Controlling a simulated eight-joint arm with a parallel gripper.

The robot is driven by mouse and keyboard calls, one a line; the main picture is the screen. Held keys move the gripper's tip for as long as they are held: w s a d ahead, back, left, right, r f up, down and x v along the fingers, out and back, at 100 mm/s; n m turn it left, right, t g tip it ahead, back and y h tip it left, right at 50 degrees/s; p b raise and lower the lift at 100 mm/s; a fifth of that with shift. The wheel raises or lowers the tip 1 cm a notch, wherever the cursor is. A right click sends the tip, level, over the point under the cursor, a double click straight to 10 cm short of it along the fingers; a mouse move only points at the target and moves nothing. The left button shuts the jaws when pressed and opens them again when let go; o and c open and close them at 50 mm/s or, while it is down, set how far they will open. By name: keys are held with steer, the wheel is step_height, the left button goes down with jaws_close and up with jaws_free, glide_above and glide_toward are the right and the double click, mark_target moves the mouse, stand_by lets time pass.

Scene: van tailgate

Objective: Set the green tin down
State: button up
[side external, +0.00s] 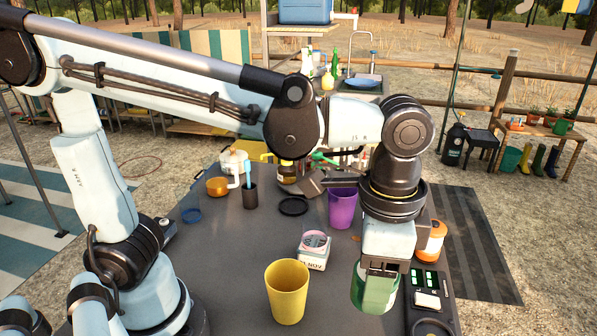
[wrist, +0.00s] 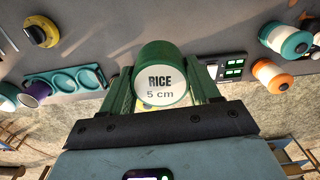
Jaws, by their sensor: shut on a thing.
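The green tin (side external: 375,293) is at the front right of the dark table in the side external view, hanging below my gripper (side external: 382,268). In the wrist view the tin (wrist: 160,75) has a white label reading "RICE 5 cm" with a green rim. The fingers of my gripper (wrist: 162,92) are on its left and right sides, shut on it. The tin looks upright or nearly so in the side view. Whether its base touches the table cannot be told.
A yellow cup (side external: 287,292) and a white box (side external: 313,250) stand left of the tin. A device with green displays (side external: 425,282) and an orange canister (side external: 431,240) lie close on its right. A purple cup (side external: 342,208) stands behind.

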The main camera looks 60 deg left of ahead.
steer(key=w+a+r+n, duration=0.1)
steer(key=w+a+n, duration=0.2)
steer(key=a+n, duration=1.2)
steer(key=s+a+n, duration=0.2)
steer(key=s+a, duration=0.1)
steer(key=a, duration=0.5)
steer(key=s+a+n, duration=0.2)
steer(key=s+a, duration=0.1)
steer(key=a, duration=0.6)
steer(key=s+a+f, duration=0.1)
steer(key=a+f, duration=0.2)
steer(key=f, duration=0.1)
steer(key=s+a+f, duration=0.1)
steer(key=a+f, duration=0.3)
steer(key=s+a+f, duration=0.2)
steer(key=a+f, duration=0.1)
steer(key=f, duration=0.1)
steer(key=shift+a, duration=0.3)
steer(key=shift+f, duration=2)
